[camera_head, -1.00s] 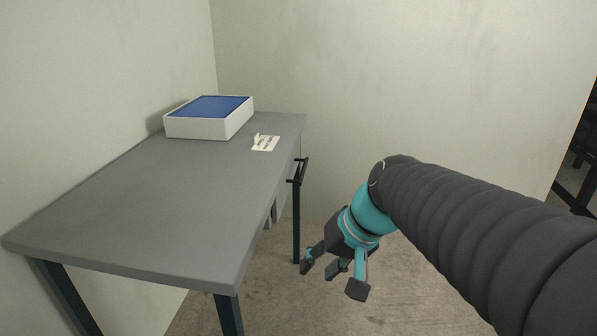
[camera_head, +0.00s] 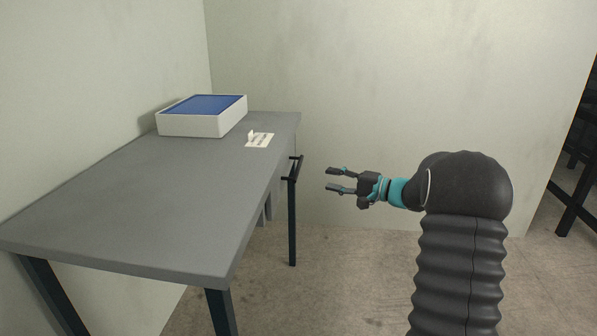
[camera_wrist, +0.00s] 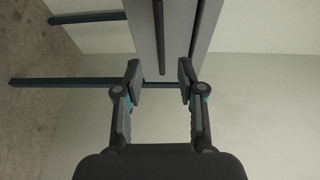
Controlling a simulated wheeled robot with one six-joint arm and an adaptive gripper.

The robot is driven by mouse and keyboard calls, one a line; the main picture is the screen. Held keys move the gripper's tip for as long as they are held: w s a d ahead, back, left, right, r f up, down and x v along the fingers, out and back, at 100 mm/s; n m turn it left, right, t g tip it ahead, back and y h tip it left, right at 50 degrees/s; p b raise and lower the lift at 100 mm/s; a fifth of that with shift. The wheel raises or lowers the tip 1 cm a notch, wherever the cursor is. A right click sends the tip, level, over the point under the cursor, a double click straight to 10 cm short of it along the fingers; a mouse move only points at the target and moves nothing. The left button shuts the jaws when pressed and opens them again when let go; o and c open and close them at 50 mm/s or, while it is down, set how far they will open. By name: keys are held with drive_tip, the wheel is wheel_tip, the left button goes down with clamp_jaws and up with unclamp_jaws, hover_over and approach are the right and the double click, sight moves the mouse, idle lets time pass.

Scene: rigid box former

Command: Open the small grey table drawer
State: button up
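The grey table (camera_head: 150,190) stands on the left in the head view. A dark bar handle (camera_head: 293,169) sticks out from its right side near the far end, marking the drawer; the drawer front is hardly visible from here. My gripper (camera_head: 333,180) is open and empty, to the right of the handle and apart from it, with its fingers pointing left towards it.
A white box with a blue top (camera_head: 203,116) sits at the table's far end, with a small white card (camera_head: 260,140) near it. Dark table legs (camera_head: 292,225) stand below. The floor right of the table is clear. A dark frame (camera_head: 577,180) stands at the far right.

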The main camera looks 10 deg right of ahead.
drive_tip(key=w+d, duration=0.1)
drive_tip(key=d, duration=0.1)
approach(286, 165)
drive_tip(key=shift+t, duration=0.4)
drive_tip(key=x, duration=0.5)
drive_tip(key=shift+w+a+f+p, duration=0.25)
drive_tip(key=shift+w+f+p, duration=0.05)
drive_tip(key=shift+p, duration=0.1)
clamp_jaws()
